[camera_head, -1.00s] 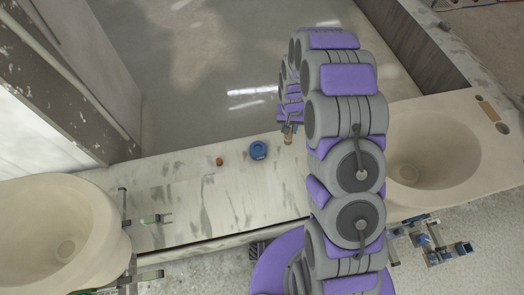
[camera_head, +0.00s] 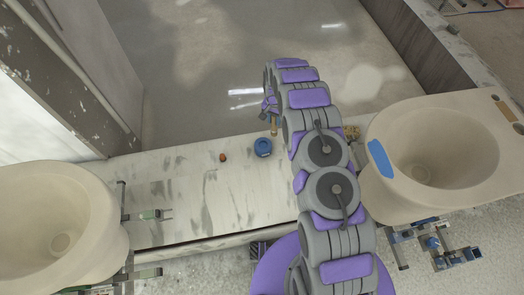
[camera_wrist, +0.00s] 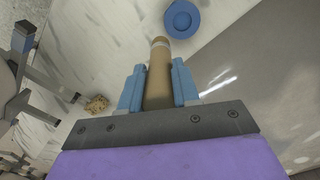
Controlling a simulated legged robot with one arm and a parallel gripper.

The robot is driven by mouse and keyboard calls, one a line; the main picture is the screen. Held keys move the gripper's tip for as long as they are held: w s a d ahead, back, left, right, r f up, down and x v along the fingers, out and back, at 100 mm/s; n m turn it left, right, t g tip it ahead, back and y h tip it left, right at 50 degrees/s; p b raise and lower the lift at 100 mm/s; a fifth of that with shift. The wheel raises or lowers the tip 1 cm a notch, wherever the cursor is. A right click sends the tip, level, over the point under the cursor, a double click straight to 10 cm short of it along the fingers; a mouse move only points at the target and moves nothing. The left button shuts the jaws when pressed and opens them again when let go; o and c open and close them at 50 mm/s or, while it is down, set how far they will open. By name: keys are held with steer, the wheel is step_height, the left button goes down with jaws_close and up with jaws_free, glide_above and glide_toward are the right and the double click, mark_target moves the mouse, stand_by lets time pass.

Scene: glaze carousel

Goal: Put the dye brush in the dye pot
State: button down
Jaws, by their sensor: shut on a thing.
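The dye brush (camera_wrist: 158,75) is a tan-brown rod between the two blue fingers of my gripper (camera_wrist: 158,88) in the wrist view. My gripper is shut on it. In the head view my gripper (camera_head: 269,110) is small and partly hidden by my arm, with the brush (camera_head: 274,127) hanging below it. The dye pot looks to be the round blue container (camera_head: 263,147) on the pale ledge. In the wrist view the pot (camera_wrist: 181,19) lies just beyond the brush's end, with a visible gap in the picture. Height above the pot is unclear.
The streaked pale ledge (camera_head: 190,190) runs between two large beige basins, left (camera_head: 100,215) and right (camera_head: 465,200). A small orange-brown object (camera_head: 222,157) sits left of the pot. A yellowish lump (camera_head: 352,132) lies right of my arm. Metal clamps (camera_head: 125,235) stand by the left basin.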

steer(key=w+a+f+b, duration=0.1)
steer(key=a+f+b, duration=0.1)
steer(key=f, duration=0.6)
steer(key=w+a+f+m+b, duration=0.1)
steer(key=a+f+b, duration=0.1)
steer(key=f, duration=0.7)
steer(key=shift+a+b, duration=0.35)
steer(key=shift+b, duration=0.15)
steer(key=shift+d, duration=0.1)
steer(key=c, duration=0.8)
jaws_free()
steer(key=shift+f, duration=0.1)
